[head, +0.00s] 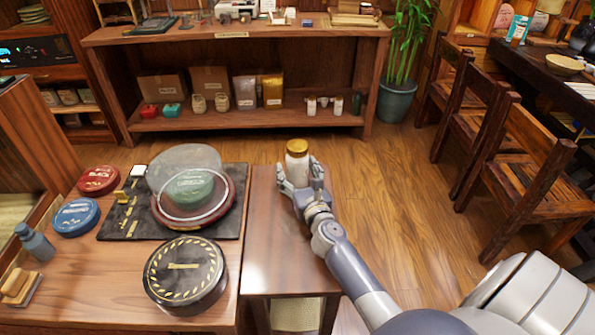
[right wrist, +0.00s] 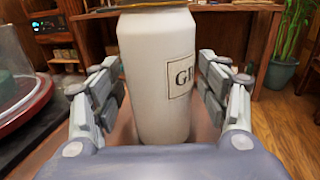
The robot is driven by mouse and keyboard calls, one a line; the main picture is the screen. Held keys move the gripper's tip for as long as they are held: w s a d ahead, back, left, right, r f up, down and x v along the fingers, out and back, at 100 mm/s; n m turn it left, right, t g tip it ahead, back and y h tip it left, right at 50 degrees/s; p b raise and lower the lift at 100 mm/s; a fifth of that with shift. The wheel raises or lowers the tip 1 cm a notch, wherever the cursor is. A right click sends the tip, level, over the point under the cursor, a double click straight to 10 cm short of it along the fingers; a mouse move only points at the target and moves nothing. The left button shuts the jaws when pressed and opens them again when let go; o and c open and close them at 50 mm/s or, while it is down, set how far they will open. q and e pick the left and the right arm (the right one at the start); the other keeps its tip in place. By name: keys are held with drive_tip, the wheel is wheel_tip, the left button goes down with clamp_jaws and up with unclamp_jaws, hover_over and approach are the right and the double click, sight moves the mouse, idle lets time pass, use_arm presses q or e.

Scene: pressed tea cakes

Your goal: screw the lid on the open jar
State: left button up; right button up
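A white jar (head: 297,171) stands upright at the far end of the narrow wooden side table (head: 262,238). A gold lid (head: 297,147) sits on its top; I cannot tell how tightly. My right gripper (head: 301,176) is around the jar's body, one finger on each side. In the right wrist view, the jar (right wrist: 150,80) stands between the fingers with narrow gaps beside it, and the fingers look open. My left gripper is not in view.
Left of the jar, a dark board (head: 119,222) holds a green cake under a clear dome (head: 180,160). A round black tin (head: 185,275) is nearer. Red (head: 98,180) and blue (head: 75,217) tins lie farther left. A wooden shelf (head: 240,125) stands behind; chairs are right.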

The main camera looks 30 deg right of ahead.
drive_tip(key=shift+r, duration=0.15)
drive_tip(key=shift+s, duration=0.2)
drive_tip(key=v, duration=1)
drive_tip(key=shift+b+v, duration=0.3)
drive_tip(key=shift+v, duration=0.55)
drive_tip(key=shift+a+r, duration=0.1)
drive_tip(key=shift+r, duration=0.1)
